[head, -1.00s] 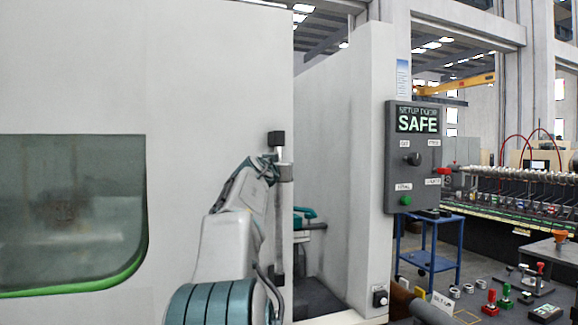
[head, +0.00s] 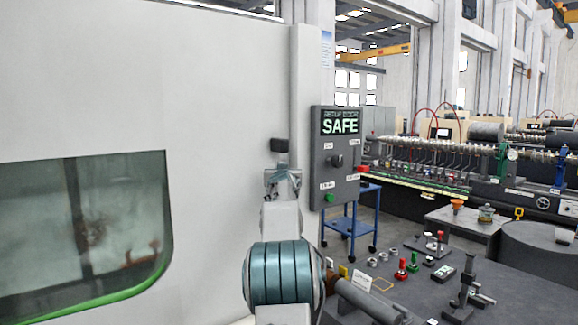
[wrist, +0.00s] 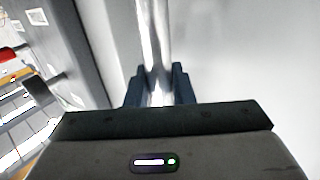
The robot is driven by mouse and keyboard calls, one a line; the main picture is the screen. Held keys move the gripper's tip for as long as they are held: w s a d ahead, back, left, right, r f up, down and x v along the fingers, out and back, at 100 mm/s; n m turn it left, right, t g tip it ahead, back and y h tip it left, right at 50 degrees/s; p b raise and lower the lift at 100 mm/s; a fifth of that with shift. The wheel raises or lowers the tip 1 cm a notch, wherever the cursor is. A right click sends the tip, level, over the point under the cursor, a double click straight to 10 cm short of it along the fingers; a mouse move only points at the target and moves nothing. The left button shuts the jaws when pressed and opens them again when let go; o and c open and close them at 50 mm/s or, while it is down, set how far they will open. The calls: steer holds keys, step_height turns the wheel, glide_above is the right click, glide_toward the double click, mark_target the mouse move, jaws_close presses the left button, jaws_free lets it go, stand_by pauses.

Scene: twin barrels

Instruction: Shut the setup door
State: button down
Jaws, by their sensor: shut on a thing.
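The setup door (head: 215,95) is a large light-grey panel with a dark, green-edged window (head: 85,235). Its right edge meets the grey frame post (head: 306,80) in the head view, and I see no opening between them. My gripper (head: 283,180) is at the door's right edge. In the wrist view my gripper (wrist: 158,92) has its two dark fingers on either side of a shiny upright bar, the door handle (wrist: 153,40), and is shut on it. The handle's dark upper mount (head: 279,145) shows above the gripper. The handle's lower part is hidden behind my arm.
A control panel (head: 341,158) on the post, just right of the door, reads "SAFE". A dark table (head: 430,295) with small fixtures and knobs stands at the lower right. A blue cart (head: 350,220) stands behind it.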

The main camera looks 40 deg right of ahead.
steer(key=shift+s+d, duration=0.15)
stand_by(0.3)
steer(key=c, duration=1.4)
jaws_free()
steer(key=shift+d, duration=0.1)
steer(key=shift+o, duration=0.5)
steer(key=shift+s+d, duration=0.1)
steer(key=shift+d, duration=0.1)
steer(key=b+v, duration=0.7)
steer(key=v, duration=0.7)
steer(key=shift+a, duration=0.2)
steer(key=shift+w, duration=0.25)
